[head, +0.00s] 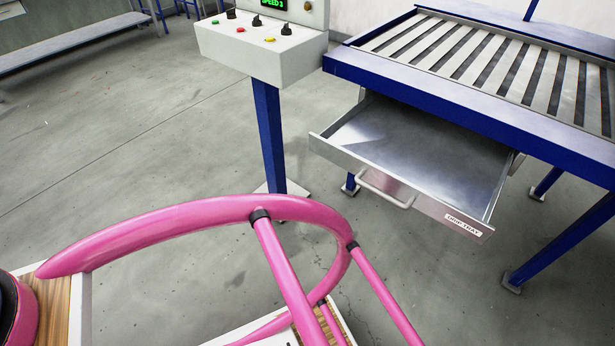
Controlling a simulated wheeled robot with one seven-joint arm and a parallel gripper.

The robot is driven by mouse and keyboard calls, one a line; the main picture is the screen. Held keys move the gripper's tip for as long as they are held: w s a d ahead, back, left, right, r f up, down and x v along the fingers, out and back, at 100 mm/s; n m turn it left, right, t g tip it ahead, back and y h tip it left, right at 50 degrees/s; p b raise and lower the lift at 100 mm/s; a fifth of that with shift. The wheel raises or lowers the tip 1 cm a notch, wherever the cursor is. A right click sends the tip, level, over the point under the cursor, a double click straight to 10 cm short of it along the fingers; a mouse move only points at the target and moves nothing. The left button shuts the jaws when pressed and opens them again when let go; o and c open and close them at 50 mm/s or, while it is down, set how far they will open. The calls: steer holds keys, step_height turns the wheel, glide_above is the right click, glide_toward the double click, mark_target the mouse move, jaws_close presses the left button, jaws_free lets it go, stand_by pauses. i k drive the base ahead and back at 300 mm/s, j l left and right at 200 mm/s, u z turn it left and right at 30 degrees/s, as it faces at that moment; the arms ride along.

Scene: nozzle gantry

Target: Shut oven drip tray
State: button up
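The drip tray (420,150) is a shallow grey metal drawer under the slatted bed at the right of the head view. It is pulled out well toward me, with its empty inside showing. Its front panel carries a pale bar handle (385,188) and a white "DRIP TRAY" label (463,225). The rear of the tray is hidden under the blue frame. My gripper is not in view, so its state and its place relative to the handle do not show.
The slatted bed (480,55) has a blue frame and blue legs (565,240). Left of the tray stands a control box (262,45) with knobs and buttons on a blue post (269,135). A bench (70,40) is at the far left. Grey floor (130,140) lies open at left.

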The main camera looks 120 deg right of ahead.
mark_target(455, 174)
steer(key=z, duration=5.4)
steer(key=j+z, duration=0.15)
steer(key=j, duration=0.5)
steer(key=z, duration=1.85)
